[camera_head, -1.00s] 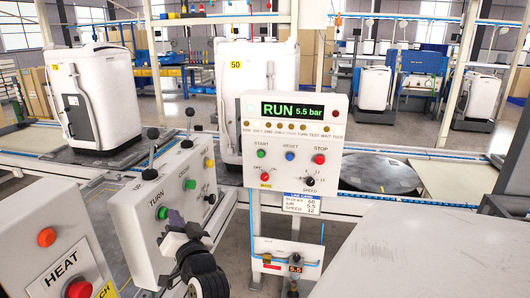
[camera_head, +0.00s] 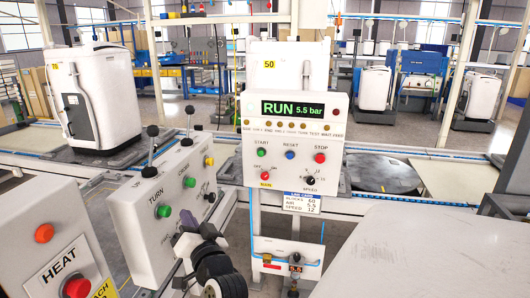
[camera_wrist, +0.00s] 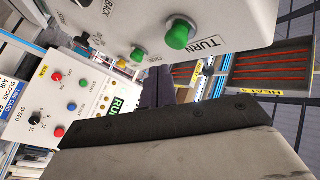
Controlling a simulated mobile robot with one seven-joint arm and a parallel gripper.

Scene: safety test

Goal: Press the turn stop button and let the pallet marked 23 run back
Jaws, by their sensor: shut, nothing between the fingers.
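The turn panel (camera_head: 140,238) is a white tilted box at centre left. Its green button marked TURN (camera_head: 163,211) faces me, with a second green button (camera_head: 190,182) and a yellow button (camera_head: 209,161) farther along. The wrist view shows the TURN button (camera_wrist: 178,36) at the top. I cannot read a stop label there. My gripper (camera_head: 184,240) is shut and empty, just right of and below the TURN button; contact with the panel cannot be told. In the wrist view its dark fingers (camera_wrist: 152,95) show near the middle. I see no pallet marked 23.
The main control box (camera_head: 292,145) reads RUN 5.5 bar. The HEAT panel (camera_head: 50,250) with a large red button stands at near left. White cabinets stand on the line, one marked 50 (camera_head: 284,68), one at left (camera_head: 104,95). A round turntable (camera_head: 382,173) is bare.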

